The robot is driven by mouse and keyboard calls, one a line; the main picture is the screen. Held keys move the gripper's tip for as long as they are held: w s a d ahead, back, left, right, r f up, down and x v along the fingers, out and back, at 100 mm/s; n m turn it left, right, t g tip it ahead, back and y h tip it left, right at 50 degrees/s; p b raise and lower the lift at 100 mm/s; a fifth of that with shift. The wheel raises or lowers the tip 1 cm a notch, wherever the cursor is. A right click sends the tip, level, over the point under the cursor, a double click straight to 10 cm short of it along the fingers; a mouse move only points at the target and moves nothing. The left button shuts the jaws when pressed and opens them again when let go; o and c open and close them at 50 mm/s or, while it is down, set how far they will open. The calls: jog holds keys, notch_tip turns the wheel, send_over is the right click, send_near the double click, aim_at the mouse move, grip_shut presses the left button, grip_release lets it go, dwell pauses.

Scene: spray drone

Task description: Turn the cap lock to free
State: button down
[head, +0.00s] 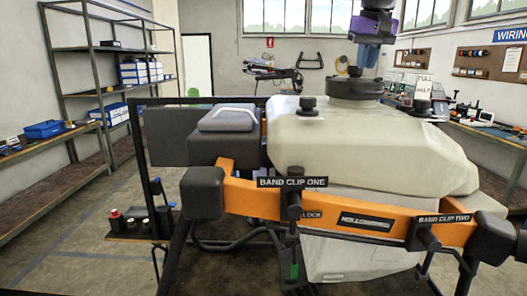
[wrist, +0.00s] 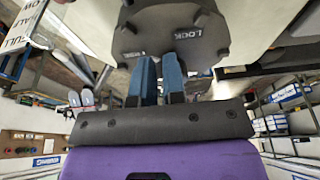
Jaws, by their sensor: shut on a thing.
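The spray drone's pale tank (head: 370,140) fills the middle and right of the head view, with a dark round cap (head: 355,88) on top. In the wrist view the cap (wrist: 208,55) is a dark disc marked LOCK, with a second small label too blurred to read. My gripper (head: 366,66) comes down from above with its blue fingers at the cap's top. In the wrist view the fingers (wrist: 158,65) are close together over the cap, shut on the cap lock. The fingers mostly hide the lock, so its exact angle is unclear.
An orange frame bar (head: 375,222) carries the labels BAND CLIP ONE (head: 292,182) and BAND CLIP TWO (head: 443,218). A smaller black knob (head: 308,106) stands on the tank left of the cap. Shelves (head: 110,75) line the left wall, and a bench (head: 480,130) stands right.

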jog(key=shift+s+d+f, duration=0.1)
jog(key=shift+d+f, duration=0.2)
jog(key=shift+f, duration=0.2)
notch_tip(320, 180, up, 6)
jog(key=shift+a+r, duration=0.2)
jog(key=shift+r, duration=0.05)
jog(key=shift+s, duration=0.1)
jog(key=s+d+f+t, duration=0.15)
jog(key=s+f, duration=0.25)
jog(key=s, duration=0.5)
jog(key=s+d+f+g, duration=0.1)
jog(key=s+d+f, duration=0.2)
jog(key=s, duration=0.6)
jog(key=s+d+f+t, duration=0.1)
jog(key=s+f+t, duration=0.1)
jog(key=s+f, duration=1.5)
jog(key=shift+s+d, duration=0.15)
